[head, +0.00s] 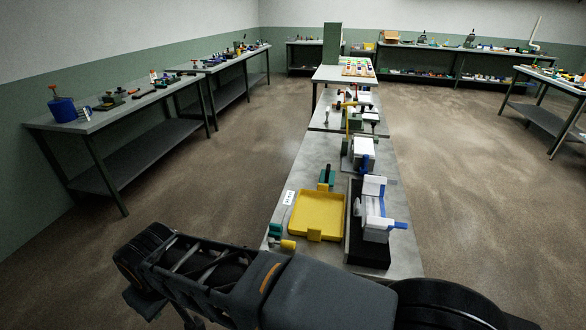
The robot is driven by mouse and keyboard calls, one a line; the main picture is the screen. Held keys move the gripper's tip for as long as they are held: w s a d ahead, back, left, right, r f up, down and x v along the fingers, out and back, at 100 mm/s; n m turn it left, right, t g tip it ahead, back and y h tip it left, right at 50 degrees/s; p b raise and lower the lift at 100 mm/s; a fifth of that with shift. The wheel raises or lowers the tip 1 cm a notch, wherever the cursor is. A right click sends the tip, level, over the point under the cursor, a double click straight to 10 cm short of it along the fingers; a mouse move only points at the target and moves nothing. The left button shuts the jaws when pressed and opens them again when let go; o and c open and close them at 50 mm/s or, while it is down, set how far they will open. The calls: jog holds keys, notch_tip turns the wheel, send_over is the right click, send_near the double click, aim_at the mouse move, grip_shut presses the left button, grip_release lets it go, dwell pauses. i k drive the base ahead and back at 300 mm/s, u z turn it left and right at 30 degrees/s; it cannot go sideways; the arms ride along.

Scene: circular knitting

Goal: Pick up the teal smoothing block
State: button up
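A small teal block (275,230) lies near the front left corner of the middle bench (283,213), left of a yellow tray. It looks like the smoothing block, but it is small and its lower part is close to other small pieces. My arm crosses the bottom of the head view in front of the bench. My gripper cannot be made out in this view, so its state and what it may hold are hidden.
The shallow yellow tray (318,212) looks empty. A yellow knob-like piece (288,244) lies by the teal block. A dark green and blue piece (326,179) stands behind the tray. A white and blue machine (374,215) on a black base stands to the right. Floor is clear both sides.

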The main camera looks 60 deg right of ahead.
aim_at(327, 176)
jog(key=i, duration=1.65)
jog(key=z, duration=1.95)
jog(key=i, duration=1.75)
jog(key=z, duration=2.6)
jog(key=i, duration=0.5)
jog(key=u, duration=0.5)
